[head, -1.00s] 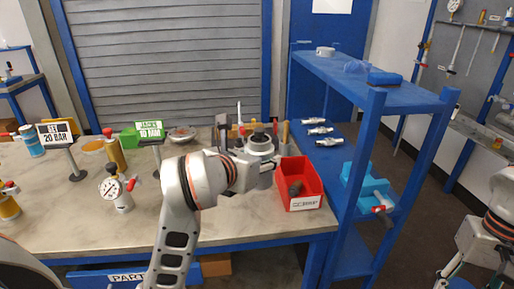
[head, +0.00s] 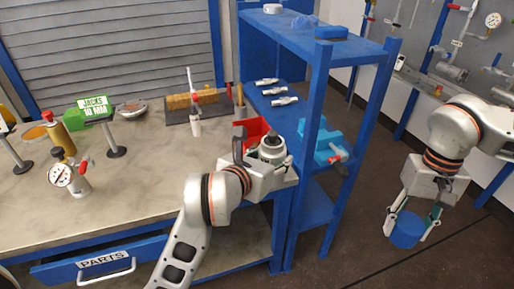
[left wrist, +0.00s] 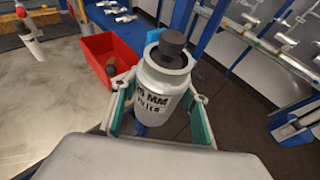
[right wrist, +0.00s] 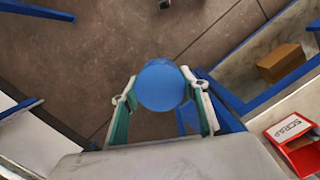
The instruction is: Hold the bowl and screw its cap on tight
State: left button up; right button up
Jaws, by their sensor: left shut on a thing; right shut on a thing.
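The bowl (head: 271,153) is a grey metal vessel with a flanged rim and dark lettering on its side. It is upright in my left gripper (head: 266,168), off the table's right front corner. In the left wrist view the bowl (left wrist: 160,95) sits between both fingers, and a dark round piece (left wrist: 172,45) stands up from its mouth. My right gripper (head: 410,228) is shut on a blue round cap (head: 406,230), held over the floor well to the right of the bowl. The cap (right wrist: 160,85) also shows in the right wrist view; its underside is hidden.
A red bin (left wrist: 105,50) stands close behind the bowl. The blue shelf (head: 312,110) rises just right of the bowl, with a blue tool (head: 325,145) on it. Gauges and signs stand on the table's left. Open floor lies around the cap.

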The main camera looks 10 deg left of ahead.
dwell(0.3)
jog(key=w+a+r+m, duration=0.3)
jog(key=a+r+m, duration=0.3)
jog(key=a, duration=0.4)
jog(key=w+a+r+m+t+y, duration=0.1)
jog(key=w+a+r+m, duration=0.2)
jog(key=a+r+m, duration=0.4)
jog(key=w+a+r+m, duration=0.3)
jog(key=a+r+m, duration=0.4)
jog(key=a, duration=0.7)
jog(key=shift+w+m+t, duration=0.15)
jog(key=shift+m+t, duration=0.25)
jog(key=shift+m, duration=0.3)
jog(key=shift+f, duration=0.15)
jog(key=shift+f, duration=1.9)
